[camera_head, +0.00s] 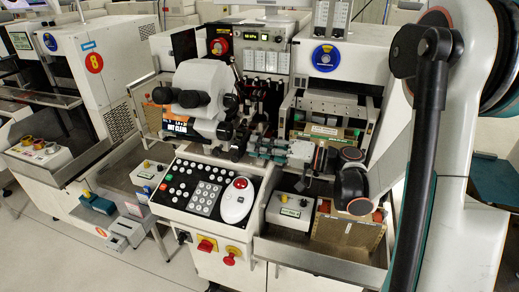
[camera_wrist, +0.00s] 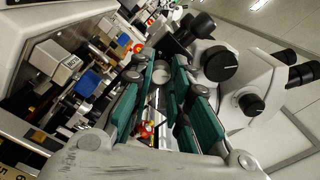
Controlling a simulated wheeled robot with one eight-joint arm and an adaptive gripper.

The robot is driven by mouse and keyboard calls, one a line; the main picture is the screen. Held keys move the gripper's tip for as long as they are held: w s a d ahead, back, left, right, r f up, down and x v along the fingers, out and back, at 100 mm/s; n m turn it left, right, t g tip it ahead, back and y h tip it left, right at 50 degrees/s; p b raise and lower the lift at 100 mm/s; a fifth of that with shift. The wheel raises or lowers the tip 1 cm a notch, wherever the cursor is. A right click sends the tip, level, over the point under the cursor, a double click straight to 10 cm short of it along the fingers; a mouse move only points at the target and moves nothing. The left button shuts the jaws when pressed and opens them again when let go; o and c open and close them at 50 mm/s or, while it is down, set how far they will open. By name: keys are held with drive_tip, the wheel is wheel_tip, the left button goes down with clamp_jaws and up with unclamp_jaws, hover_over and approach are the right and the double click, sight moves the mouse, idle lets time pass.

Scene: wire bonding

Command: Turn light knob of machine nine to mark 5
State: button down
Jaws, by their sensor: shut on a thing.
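My gripper (camera_head: 252,146) reaches in from the right, below the microscope (camera_head: 200,95). In the wrist view, its green-padded fingers (camera_wrist: 163,66) are closed around a small grey round knob (camera_wrist: 162,75), which looks like the light knob. The fingers touch it from both sides. The knob's scale and marks cannot be read. In the head view the knob is hidden by my fingers.
The microscope with black knobs (camera_wrist: 220,64) stands close to my fingers on the right in the wrist view. A machine marked 8 (camera_head: 93,63) stands at the left. Bare floor (camera_head: 60,255) lies at front left.

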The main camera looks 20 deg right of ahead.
drive_tip(key=shift+m+b, duration=0.5)
drive_tip(key=shift+m, duration=3.6)
drive_tip(key=c, duration=1.5)
unclamp_jaws()
drive_tip(key=shift+o, duration=0.2)
drive_tip(key=v, duration=1.2)
